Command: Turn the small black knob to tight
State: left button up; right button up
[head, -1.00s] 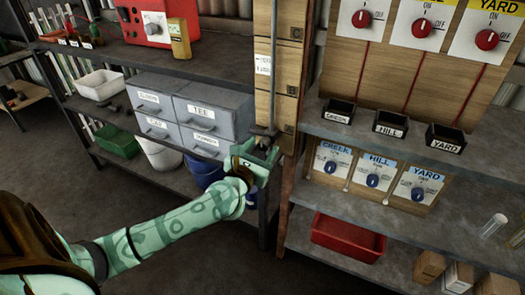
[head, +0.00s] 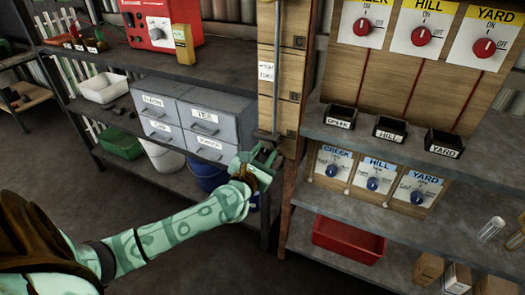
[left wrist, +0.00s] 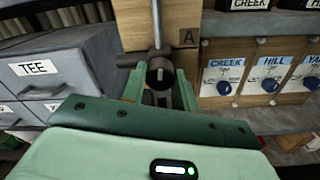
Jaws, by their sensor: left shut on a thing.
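The small black knob (left wrist: 160,72) is at the lower end of a thin upright rod (left wrist: 156,22), in front of a wooden post marked A. A dark crossbar sits around the knob. My left gripper (left wrist: 160,90) has one green finger on each side of the knob and is shut on it. In the head view my left gripper (head: 264,157) is at the foot of the rod (head: 275,80), and its fingers hide most of the knob. No tight mark is readable. My right gripper is not in view.
A grey drawer unit (head: 205,121) stands close to the left of the post. To the right are a board with blue knobs (head: 374,183), black labelled bins (head: 389,130) and red switches (head: 421,36). A red tray (head: 348,240) sits on the lower shelf.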

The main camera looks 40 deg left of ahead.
pick_arm(q)
jog(key=m+p, duration=0.2)
jog(key=shift+r+m, duration=0.35)
jog(key=shift+m, duration=0.05)
jog(key=m+p, duration=0.3)
jog(key=shift+m, duration=0.3)
jog(key=m+p, duration=0.2)
jog(key=m, duration=0.1)
jog(key=shift+f+m, duration=0.1)
jog(key=shift+m, duration=0.2)
jog(key=m+p, duration=0.2)
jog(key=m, duration=0.1)
jog(key=shift+f+m, duration=0.1)
jog(key=shift+m, duration=0.2)
jog(key=shift+f+m+t+p, duration=0.1)
jog(key=shift+m+t+p, duration=0.35)
jog(key=shift+m, duration=0.95)
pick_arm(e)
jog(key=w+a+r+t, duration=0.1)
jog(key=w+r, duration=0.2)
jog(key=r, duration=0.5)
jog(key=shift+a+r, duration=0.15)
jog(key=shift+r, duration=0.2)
pick_arm(q)
jog(key=o, duration=1)
